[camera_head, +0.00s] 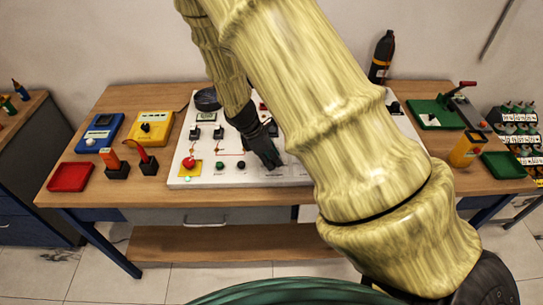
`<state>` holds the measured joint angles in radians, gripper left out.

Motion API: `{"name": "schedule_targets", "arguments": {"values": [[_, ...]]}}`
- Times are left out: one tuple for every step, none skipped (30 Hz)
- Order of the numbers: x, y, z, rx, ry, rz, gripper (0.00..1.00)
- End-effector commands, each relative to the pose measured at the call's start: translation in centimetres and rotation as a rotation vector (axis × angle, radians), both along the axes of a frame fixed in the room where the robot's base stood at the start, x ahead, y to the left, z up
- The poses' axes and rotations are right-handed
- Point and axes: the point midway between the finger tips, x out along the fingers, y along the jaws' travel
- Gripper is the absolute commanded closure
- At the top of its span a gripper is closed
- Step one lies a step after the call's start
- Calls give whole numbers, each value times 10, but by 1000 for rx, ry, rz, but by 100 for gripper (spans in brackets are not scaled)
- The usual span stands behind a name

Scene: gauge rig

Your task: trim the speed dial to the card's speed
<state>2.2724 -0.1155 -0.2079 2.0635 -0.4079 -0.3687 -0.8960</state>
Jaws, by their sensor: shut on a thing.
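The white control panel (200,178) lies on the wooden bench, with switches, small displays and buttons on its face. My gripper (271,163) is black, points down at the lower middle of the panel and is shut on a control there. Its fingers hide that control, so I cannot make out the speed dial or its mark. My pale yellow arm covers much of the panel's right half. I cannot pick out a speed card for certain. A small white sheet (308,213) shows at the bench's front edge, partly behind my arm, with no readable writing.
A red mushroom button (189,163) and a black knob (241,165) are left of my gripper. Blue (99,134) and yellow (152,127) meters, a red tray (70,177) and upright-handled tools stand left. A green tray (503,165) and yellow device (466,150) stand right.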

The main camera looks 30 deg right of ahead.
Motion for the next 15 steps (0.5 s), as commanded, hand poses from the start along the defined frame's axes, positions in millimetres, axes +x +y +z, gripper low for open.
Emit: {"name": "schedule_targets", "arguments": {"values": [[0, -1, 2, -1, -1, 30, 95], [0, -1, 2, -2, -2, 50, 95], [0, -1, 2, -2, -3, 74, 95], [0, -1, 2, -2, -2, 91, 95], [0, -1, 2, -2, -2, 107, 95], [0, -1, 2, -2, -2, 125, 95], [0, 0, 2, -2, -3, 139, 95], [0, -1, 2, -2, -2, 150, 95], [-1, -1, 2, -2, -1, 165, 95], [0, -1, 2, -1, -2, 175, 95], [0, 0, 2, -2, -3, 183, 95], [0, 0, 2, -2, -3, 194, 95], [0, 0, 2, -2, -3, 201, 95], [0, -1, 2, -2, -3, 206, 95], [0, -1, 2, -2, -3, 211, 95]]}}
